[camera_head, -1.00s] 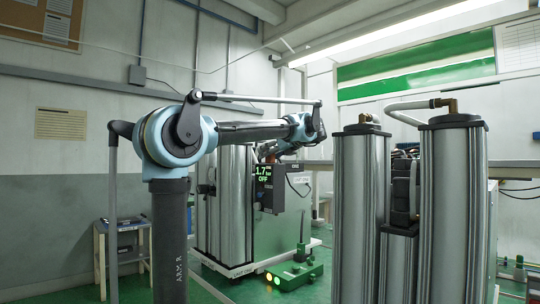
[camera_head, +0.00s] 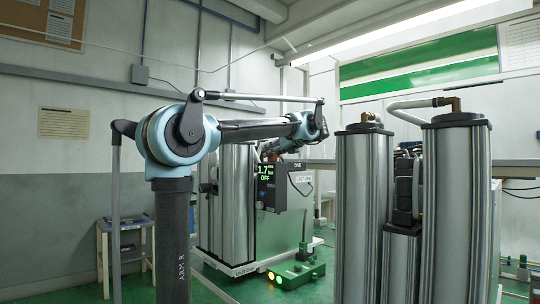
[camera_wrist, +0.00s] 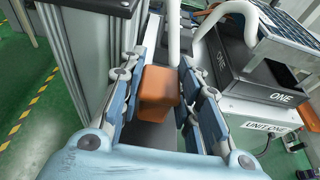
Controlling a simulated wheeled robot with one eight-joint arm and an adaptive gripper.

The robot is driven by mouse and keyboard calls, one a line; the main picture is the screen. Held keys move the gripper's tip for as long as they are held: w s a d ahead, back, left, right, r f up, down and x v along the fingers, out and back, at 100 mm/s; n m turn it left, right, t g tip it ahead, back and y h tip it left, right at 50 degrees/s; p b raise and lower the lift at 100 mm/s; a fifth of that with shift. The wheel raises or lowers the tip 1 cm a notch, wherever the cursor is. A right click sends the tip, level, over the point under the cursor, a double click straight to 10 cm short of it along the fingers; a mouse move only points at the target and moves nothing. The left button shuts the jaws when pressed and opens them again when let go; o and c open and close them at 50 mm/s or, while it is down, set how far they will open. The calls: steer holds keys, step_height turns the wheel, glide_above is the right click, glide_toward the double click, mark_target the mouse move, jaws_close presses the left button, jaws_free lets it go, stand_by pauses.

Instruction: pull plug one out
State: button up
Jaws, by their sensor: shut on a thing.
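In the wrist view, an orange block-shaped plug (camera_wrist: 158,96) sits between the two blue fingers of my gripper (camera_wrist: 160,90). My gripper is shut on it, with a finger along each side. A dark box (camera_wrist: 262,84) marked ONE is just to the right, above a white plate (camera_wrist: 258,120) marked UNIT ONE. In the head view, my arm reaches to the unit at the back, and the plug is too small and hidden there to make out. The unit's display (camera_head: 265,172) reads 1.7 and OFF.
Tall grey metal columns (camera_head: 455,210) stand in the right foreground. Silver columns (camera_head: 228,205) stand at the back unit, close to my gripper. A green floor device (camera_head: 297,271) with lit lamps lies before the unit. A small table (camera_head: 125,250) stands at left.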

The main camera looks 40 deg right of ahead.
steer(key=shift+r, duration=1.25)
steer(key=o, duration=1.3)
steer(key=shift+c, duration=0.2)
steer(key=a+v, duration=0.1)
steer(key=v, duration=1)
steer(key=shift+s+d+r, duration=0.15)
steer(key=shift+s+d, duration=0.25)
steer(key=shift+d, duration=0.1)
